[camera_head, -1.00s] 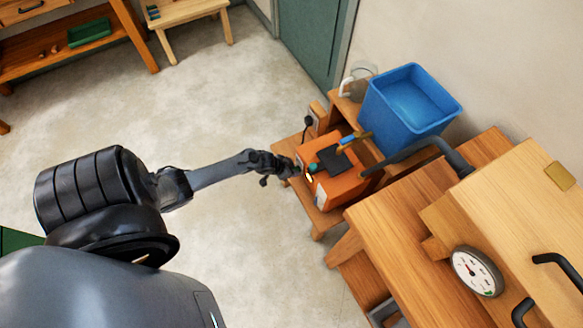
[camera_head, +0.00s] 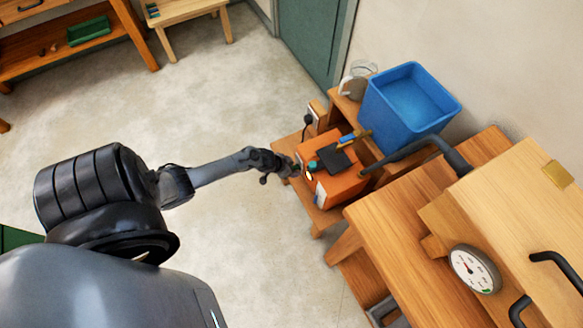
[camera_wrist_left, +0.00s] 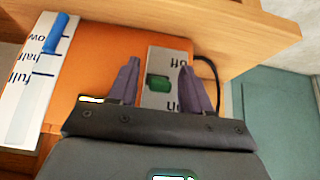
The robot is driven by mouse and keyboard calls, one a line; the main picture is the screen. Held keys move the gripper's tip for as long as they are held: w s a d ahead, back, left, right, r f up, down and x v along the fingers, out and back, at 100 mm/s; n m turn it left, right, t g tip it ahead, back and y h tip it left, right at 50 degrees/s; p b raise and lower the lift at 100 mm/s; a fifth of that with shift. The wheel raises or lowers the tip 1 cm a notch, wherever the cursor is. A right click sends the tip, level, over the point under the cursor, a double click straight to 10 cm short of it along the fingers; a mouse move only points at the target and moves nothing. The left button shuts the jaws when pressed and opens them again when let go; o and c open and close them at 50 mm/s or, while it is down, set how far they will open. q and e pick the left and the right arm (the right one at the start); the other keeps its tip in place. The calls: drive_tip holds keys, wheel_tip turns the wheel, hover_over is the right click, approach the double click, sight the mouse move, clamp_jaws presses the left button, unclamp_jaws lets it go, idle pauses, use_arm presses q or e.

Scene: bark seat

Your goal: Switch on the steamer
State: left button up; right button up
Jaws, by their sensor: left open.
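The steamer is an orange box (camera_head: 340,187) with a black piece on its top, on the low wooden bench. In the left wrist view its orange face (camera_wrist_left: 100,62) carries a grey switch plate (camera_wrist_left: 160,65) marked "off" and "on", with a green switch (camera_wrist_left: 158,84). I cannot tell which way the switch is set. My left gripper (camera_head: 294,168) is at the steamer's left end. In the wrist view its two purple fingers (camera_wrist_left: 162,82) are open and empty, one on each side of the switch. Whether they touch it is unclear. My right gripper is not in view.
A blue tub (camera_head: 410,100) stands behind the steamer. A scale with a blue marker (camera_wrist_left: 55,35) is beside the switch plate. The floor at left is clear.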

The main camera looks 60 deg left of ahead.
use_arm(q)
drive_tip(key=p+v, duration=0.5)
drive_tip(key=v, duration=0.5)
drive_tip(key=shift+s+r, duration=0.25)
